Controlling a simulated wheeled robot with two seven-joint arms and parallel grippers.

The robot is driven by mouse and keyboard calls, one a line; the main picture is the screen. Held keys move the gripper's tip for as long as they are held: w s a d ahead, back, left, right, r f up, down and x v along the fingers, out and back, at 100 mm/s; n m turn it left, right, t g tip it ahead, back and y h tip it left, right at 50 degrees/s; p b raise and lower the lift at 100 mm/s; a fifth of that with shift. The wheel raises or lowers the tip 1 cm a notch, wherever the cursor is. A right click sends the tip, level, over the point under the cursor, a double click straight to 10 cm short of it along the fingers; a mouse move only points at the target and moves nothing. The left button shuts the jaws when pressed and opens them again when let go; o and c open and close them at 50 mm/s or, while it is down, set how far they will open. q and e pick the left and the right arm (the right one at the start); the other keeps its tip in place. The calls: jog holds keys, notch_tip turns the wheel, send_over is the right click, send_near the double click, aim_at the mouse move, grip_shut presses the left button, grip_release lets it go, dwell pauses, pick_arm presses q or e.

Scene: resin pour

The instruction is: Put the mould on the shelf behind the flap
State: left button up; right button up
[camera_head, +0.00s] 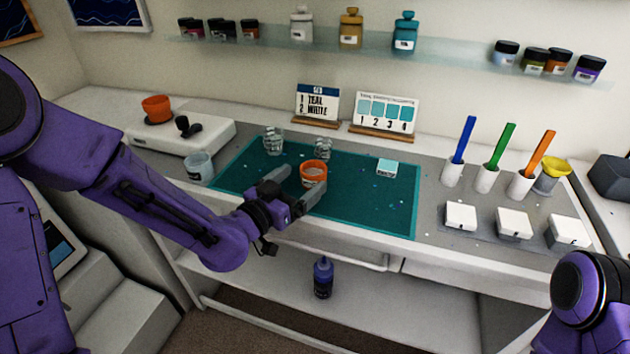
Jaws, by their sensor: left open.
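An orange round cup (314,174), which looks like the mould, stands upright on the teal mat (350,208). Its contents are too small to make out. My left gripper (297,186) is open over the mat, with its fingertips close to the cup's left and near sides; I cannot tell if they touch it. A white front panel with a bar handle (340,256), perhaps the flap, is below the counter's front edge. A lower white shelf (400,305) shows beneath it, with a dark blue bottle (323,279) on it. My right gripper is out of view.
Two clear cups (273,141) stand behind the orange cup. A clear beaker (199,167) is at the mat's left. Coloured sticks in white holders (487,179) and white blocks (514,223) occupy the right. The mat's right part is mostly clear.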

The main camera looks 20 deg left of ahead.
aim_at(305, 176)
pick_arm(q)
jog(key=p+x, duration=0.1)
jog(key=x, duration=0.3)
jog(key=shift+a, duration=0.2)
jog(key=shift+w+d+f, duration=0.1)
jog(key=shift+w+d, duration=0.05)
jog(key=shift+w, duration=0.25)
jog(key=shift+s, duration=0.15)
jog(key=c, duration=1.3)
